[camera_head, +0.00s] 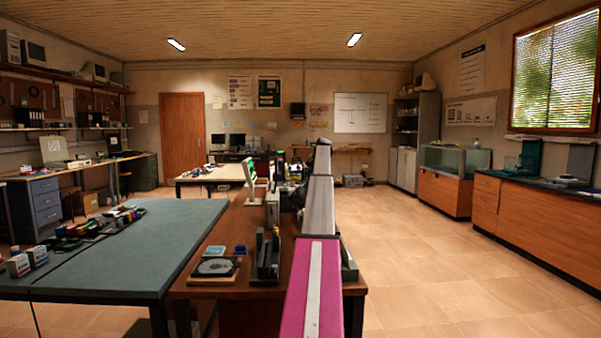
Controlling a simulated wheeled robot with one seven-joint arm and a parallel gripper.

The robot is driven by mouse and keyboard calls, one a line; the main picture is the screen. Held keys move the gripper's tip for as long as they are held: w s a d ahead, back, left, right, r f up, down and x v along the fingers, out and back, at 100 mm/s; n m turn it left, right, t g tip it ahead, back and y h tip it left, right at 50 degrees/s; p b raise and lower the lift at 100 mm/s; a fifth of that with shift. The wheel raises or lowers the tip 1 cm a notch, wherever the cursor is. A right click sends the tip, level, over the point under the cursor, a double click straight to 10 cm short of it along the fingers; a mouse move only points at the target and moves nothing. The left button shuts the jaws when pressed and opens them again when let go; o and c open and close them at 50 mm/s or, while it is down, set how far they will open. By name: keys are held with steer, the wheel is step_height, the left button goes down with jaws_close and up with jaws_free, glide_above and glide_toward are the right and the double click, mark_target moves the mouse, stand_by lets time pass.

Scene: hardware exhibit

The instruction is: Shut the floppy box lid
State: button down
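I cannot tell for sure which object is the floppy box or how its lid stands. On the brown wooden table (190,292), small blue square pieces (216,250) lie behind a flat tray with a grey disc (215,267). A dark green upright holder (267,258) stands to their right. On the right counter, a small clear case (512,162) stands beside a dark teal upright panel (530,156). No gripper fingers can be made out. My pink and grey arm links run up the middle and hide part of the brown table.
A table with a grey-green top (120,245) stands at left with several small boxes and coloured items. A wooden counter (540,215) and a glass display case (455,160) line the right wall. The tiled floor (430,270) between the brown table and the counter is clear.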

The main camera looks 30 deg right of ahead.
steer(key=s+d+f+m+t+y, duration=0.1)
steer(key=s+d+f+t+y, duration=0.1)
steer(key=d+f, duration=0.4)
steer(key=s+d+f+m+t+y, duration=0.1)
steer(key=s+d+f+t+y, duration=0.2)
steer(key=f, duration=0.6)
steer(key=shift+s+d+f+y, duration=0.3)
steer(key=shift+s+d+y, duration=0.5)
steer(key=shift+s+d, duration=0.7)
steer(key=shift+w+d+f, duration=0.1)
steer(key=shift+w+d, duration=0.05)
steer(key=w+r+v, duration=0.1)
steer(key=r+v, duration=0.1)
steer(key=v, duration=1)
steer(key=shift+r, duration=0.25)
